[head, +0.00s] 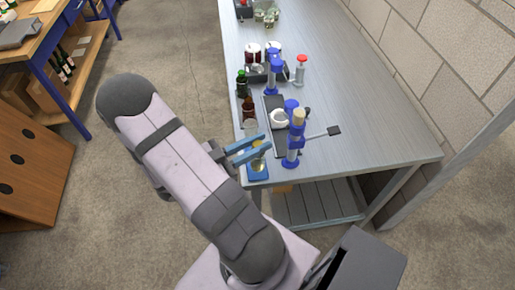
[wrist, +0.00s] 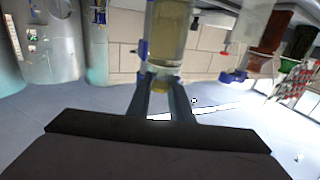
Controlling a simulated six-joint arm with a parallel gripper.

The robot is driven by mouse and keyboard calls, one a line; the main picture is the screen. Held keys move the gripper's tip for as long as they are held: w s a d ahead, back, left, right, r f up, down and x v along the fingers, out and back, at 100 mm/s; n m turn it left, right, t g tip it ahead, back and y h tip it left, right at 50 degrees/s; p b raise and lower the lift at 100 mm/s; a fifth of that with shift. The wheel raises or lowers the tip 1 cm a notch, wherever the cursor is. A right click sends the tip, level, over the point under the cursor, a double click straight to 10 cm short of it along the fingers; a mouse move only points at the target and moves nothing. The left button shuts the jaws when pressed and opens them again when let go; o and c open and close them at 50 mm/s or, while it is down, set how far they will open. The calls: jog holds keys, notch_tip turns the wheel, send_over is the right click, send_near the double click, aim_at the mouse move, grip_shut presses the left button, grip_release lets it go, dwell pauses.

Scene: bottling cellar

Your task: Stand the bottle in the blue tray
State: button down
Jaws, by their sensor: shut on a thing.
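My gripper (head: 268,147) has blue fingers and is at the near left corner of the bench, just above the blue tray (head: 258,175). It is shut on a clear bottle with pale yellow contents (head: 256,161), which is largely hidden by the fingers in the head view. In the wrist view the bottle (wrist: 172,35) rises between the fingers (wrist: 163,88), and its top is cut off by the frame. The bottle's lower end is over or in the small tray; I cannot tell whether it touches the tray floor.
A blue-and-white stand with a cork-coloured top (head: 296,140) is close right of the tray. A clear glass thing (head: 250,127), a brown bottle (head: 249,106) and a green bottle (head: 241,83) line the left edge behind. The bench's right side (head: 370,140) is clear.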

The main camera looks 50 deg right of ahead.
jog(key=shift+f, duration=1.3)
jog(key=shift+f, duration=0.1)
jog(key=c, duration=1.6)
grip_release()
jog(key=shift+w+a, duration=0.1)
jog(key=b+v, duration=0.3)
jog(key=v, duration=0.8)
jog(key=shift+w+a, duration=0.2)
jog(key=shift+a, duration=0.1)
